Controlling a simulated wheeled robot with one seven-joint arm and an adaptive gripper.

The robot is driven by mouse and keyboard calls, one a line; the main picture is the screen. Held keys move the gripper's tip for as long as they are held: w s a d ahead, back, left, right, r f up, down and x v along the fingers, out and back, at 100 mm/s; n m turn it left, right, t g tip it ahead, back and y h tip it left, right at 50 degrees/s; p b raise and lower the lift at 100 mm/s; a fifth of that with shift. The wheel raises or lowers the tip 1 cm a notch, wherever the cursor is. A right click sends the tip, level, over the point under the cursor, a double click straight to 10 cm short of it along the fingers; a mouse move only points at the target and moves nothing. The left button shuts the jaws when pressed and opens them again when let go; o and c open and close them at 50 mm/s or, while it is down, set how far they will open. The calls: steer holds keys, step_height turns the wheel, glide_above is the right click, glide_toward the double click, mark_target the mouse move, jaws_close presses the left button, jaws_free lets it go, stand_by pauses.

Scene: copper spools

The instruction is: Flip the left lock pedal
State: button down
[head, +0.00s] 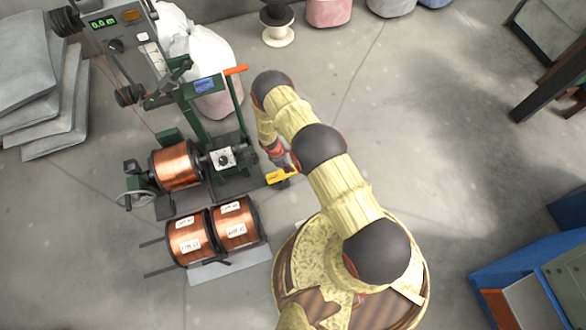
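In the head view, a small yellow pedal-like piece (279,176) with dark marking sticks out at the right side of the green winding machine (222,150), low near the floor. I cannot tell whether it is the left lock pedal or which way it is flipped. No second pedal can be made out. My gripper (285,169) is just above and at the right end of the yellow piece, partly hidden by my arm. Whether they touch is unclear. The fingers are too small to tell open from shut.
A copper spool (176,167) sits in the machine, and two more, a left one (189,240) and a right one (235,225), stand in front. A handwheel (134,186) is at left. Grey sacks (28,65) lie at far left. A blue cart (510,270) is at right. Floor between is clear.

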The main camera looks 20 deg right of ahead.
steer(key=n+t, duration=0.1)
steer(key=n, duration=0.1)
glide_above(282, 174)
steer(key=d, duration=0.1)
steer(key=shift+w+r+n+t+y, duration=0.3)
steer(key=shift+w+n+y, duration=0.1)
steer(key=shift+w, duration=0.1)
steer(key=shift+f, duration=0.1)
steer(key=d+f+b, duration=0.1)
steer(key=f+b, duration=0.1)
steer(key=f, duration=0.2)
steer(key=f+b, duration=0.2)
steer(key=f, duration=0.3)
steer(key=d+f+b, duration=0.1)
steer(key=f+b, duration=0.1)
steer(key=f, duration=0.2)
steer(key=shift+d+f, duration=0.35)
